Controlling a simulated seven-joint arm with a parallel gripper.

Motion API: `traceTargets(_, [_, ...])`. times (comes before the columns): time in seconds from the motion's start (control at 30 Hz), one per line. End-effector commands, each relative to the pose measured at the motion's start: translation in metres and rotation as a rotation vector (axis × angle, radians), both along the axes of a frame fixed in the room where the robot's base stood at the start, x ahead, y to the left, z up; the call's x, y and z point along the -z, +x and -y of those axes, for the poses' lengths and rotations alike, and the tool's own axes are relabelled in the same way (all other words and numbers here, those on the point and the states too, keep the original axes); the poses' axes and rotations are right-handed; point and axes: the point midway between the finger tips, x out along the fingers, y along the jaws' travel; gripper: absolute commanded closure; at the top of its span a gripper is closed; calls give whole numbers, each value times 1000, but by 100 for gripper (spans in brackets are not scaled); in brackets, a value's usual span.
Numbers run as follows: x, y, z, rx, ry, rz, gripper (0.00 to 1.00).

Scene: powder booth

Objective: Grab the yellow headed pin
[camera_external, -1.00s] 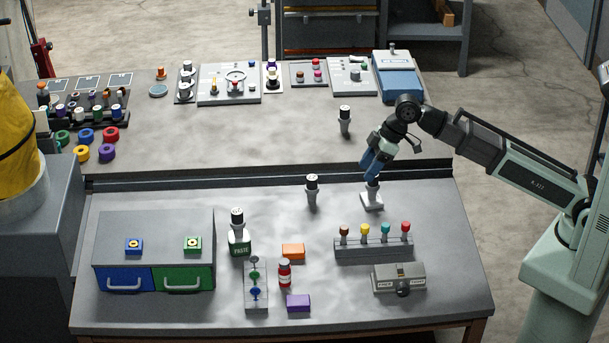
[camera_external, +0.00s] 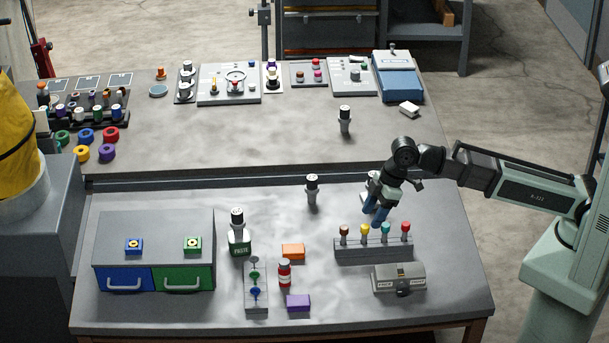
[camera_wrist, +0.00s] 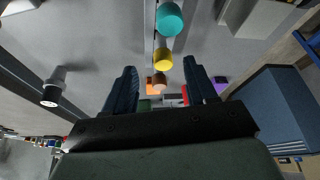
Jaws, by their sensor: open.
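The yellow headed pin (camera_external: 364,230) stands upright in a grey rack (camera_external: 345,250), between a brown headed pin (camera_external: 344,231) on its left and a teal headed pin (camera_external: 384,230) on its right. A red headed pin (camera_external: 405,227) is at the right end. My gripper (camera_external: 374,219) is open and empty, just above and behind the rack, near the yellow and teal heads. In the wrist view the yellow head (camera_wrist: 163,59) shows ahead of and between the two blue fingers, with the teal head (camera_wrist: 169,19) above it and an orange-brown head (camera_wrist: 159,82) below it.
A white-based holder (camera_external: 370,192) stands close behind my gripper, partly hidden by it. A grey box with a knob (camera_external: 399,279) lies in front of the rack. The table between the cylinder and rack is clear.

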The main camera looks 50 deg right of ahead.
Motion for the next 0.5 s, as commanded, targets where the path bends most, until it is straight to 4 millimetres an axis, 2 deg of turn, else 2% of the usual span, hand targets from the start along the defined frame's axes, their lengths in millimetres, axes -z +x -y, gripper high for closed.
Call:
traceTargets(0.13, [13, 3, -5, 0, 0, 0, 43])
traceTargets(0.5, [25, 5, -11, 0, 0, 0, 43])
